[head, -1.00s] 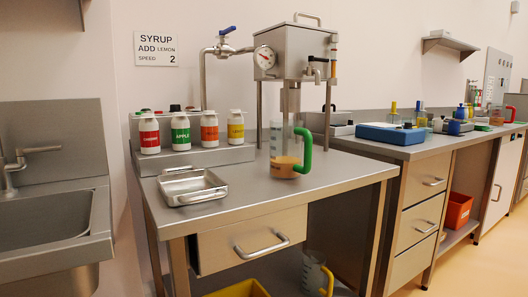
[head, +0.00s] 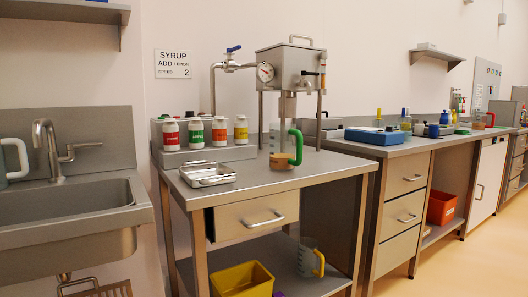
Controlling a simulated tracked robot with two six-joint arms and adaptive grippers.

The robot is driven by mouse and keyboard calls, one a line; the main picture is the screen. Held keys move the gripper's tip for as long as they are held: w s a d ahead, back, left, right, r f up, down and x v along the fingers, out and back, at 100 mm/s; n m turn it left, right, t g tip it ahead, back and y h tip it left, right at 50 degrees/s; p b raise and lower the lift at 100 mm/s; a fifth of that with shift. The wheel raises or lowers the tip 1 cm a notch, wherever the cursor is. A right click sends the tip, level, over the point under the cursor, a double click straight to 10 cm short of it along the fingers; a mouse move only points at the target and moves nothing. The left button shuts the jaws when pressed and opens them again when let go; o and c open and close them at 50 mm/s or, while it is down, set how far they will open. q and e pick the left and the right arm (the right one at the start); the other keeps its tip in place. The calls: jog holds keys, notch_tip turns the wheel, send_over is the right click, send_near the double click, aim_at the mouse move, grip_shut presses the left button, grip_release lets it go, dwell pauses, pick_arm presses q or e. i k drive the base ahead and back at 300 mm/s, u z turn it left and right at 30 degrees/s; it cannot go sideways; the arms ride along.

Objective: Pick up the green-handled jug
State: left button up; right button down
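The green-handled jug (head: 279,142) is a clear jug with tan contents at its bottom. It stands upright on the steel table (head: 325,172), under the hopper's outlet, with its green handle (head: 297,147) toward the right. Neither of my grippers shows in the head view.
The steel hopper (head: 291,66) stands on legs at the table's back. Several labelled bottles (head: 194,133) and a metal tray (head: 207,174) are on the left. A yellow-handled jug (head: 308,258) and yellow bin (head: 242,279) sit below. A sink (head: 70,212) is left; floor shows at right.

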aim_at(283, 154)
jog(key=u, duration=0.15)
jog(key=k, duration=0.1)
jog(key=z, duration=0.45)
jog(key=i, duration=0.9)
jog(key=u, duration=1.95)
jog(key=i, duration=0.15)
jog(key=u, duration=1)
jog(key=k, duration=0.1)
jog(key=u, duration=0.35)
